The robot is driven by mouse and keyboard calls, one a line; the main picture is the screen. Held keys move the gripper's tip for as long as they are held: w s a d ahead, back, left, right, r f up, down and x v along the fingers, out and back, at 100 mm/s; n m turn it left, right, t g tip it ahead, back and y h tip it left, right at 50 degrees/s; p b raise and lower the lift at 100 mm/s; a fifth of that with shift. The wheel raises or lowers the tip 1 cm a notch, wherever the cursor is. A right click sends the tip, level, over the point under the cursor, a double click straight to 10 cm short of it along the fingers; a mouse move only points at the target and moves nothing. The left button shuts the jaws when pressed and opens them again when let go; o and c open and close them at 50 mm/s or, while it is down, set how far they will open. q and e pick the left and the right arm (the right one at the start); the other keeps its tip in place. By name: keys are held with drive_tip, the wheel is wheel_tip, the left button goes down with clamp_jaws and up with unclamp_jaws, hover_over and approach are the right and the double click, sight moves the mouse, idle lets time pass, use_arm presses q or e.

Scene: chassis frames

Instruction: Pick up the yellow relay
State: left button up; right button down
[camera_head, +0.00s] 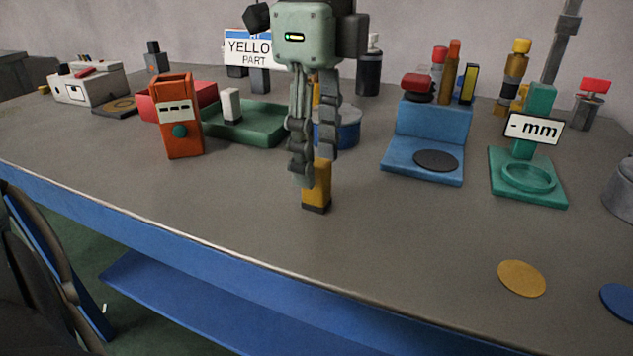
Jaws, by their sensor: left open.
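The yellow relay (318,187) is a small upright yellow block with a dark base, standing on the grey table near the middle of the picture. My left gripper (314,169) points straight down at it and is open. One finger overlaps the relay's upper left side and the other ends at its upper right. The relay's top is partly hidden by the fingers. I cannot tell whether either finger touches it. My right gripper is not in view.
An orange meter (180,130) and a green tray (262,122) stand to the left. A blue stand (428,125) and a green "mm" stand (540,192) are to the right. A yellow disc (521,278) lies front right. The table's front middle is clear.

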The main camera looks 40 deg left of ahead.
use_arm(q)
drive_tip(key=shift+c, duration=0.5)
clamp_jaws()
drive_tip(key=shift+r, duration=0.15)
